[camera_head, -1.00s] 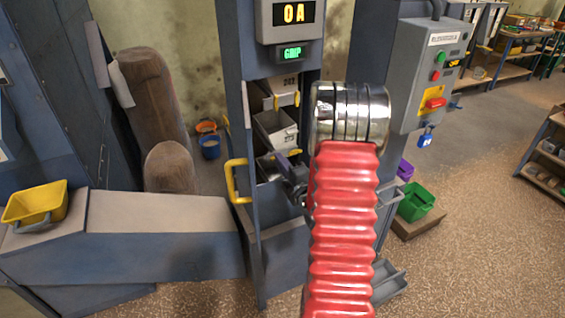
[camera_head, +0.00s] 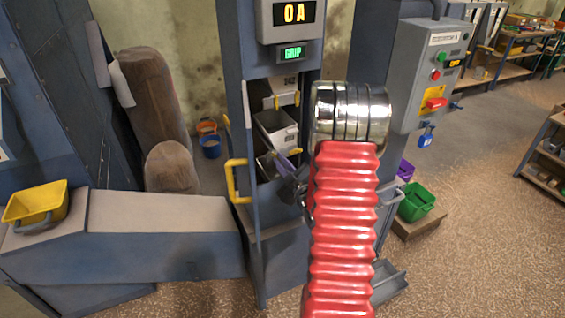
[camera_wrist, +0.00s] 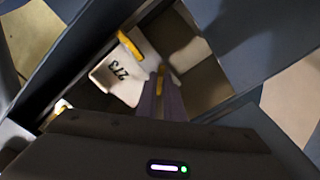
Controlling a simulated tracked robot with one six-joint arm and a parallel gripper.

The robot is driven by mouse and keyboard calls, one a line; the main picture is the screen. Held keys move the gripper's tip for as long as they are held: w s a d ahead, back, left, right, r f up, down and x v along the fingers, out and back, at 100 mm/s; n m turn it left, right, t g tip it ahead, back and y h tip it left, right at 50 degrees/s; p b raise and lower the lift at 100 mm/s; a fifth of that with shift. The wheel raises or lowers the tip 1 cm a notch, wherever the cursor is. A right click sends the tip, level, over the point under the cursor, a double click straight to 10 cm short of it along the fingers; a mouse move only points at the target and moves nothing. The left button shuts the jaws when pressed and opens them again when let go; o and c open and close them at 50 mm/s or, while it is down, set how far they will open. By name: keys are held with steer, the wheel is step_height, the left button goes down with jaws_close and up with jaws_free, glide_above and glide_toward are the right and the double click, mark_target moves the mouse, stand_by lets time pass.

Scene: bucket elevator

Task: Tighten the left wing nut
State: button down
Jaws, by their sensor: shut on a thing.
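A pale bucket (camera_wrist: 105,82) marked 273 sits inside the elevator opening in the wrist view. A yellow wing nut (camera_wrist: 160,73) is at the tips of my gripper's narrow purple-grey fingers (camera_wrist: 160,84), which are shut on it. Another yellow wing nut (camera_wrist: 129,45) shows clear of the fingers, above and left. In the head view my gripper (camera_head: 290,158) reaches into the opening from the right, below a pale bucket (camera_head: 277,130). The nut in its grip is hidden there. I cannot tell from the views which side of the bucket this nut is on.
The blue elevator housing (camera_head: 238,100) frames the opening closely, with a yellow handle (camera_head: 232,180) at its left. A control box (camera_head: 430,75) is at right. A higher bucket has yellow wing nuts (camera_head: 277,103). A yellow bin (camera_head: 35,203) is at left.

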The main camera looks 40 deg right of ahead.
steer(key=m, duration=0.8)
steer(key=shift+w+a+m, duration=0.1)
steer(key=shift+a+m, duration=0.1)
steer(key=shift+m, duration=0.1)
stand_by(0.3)
steer(key=c, duration=1.9)
jaws_free()
steer(key=shift+d, duration=0.1)
steer(key=shift+o, duration=0.2)
steer(key=shift+s, duration=0.2)
steer(key=v, duration=1.3)
steer(key=shift+s, duration=0.3)
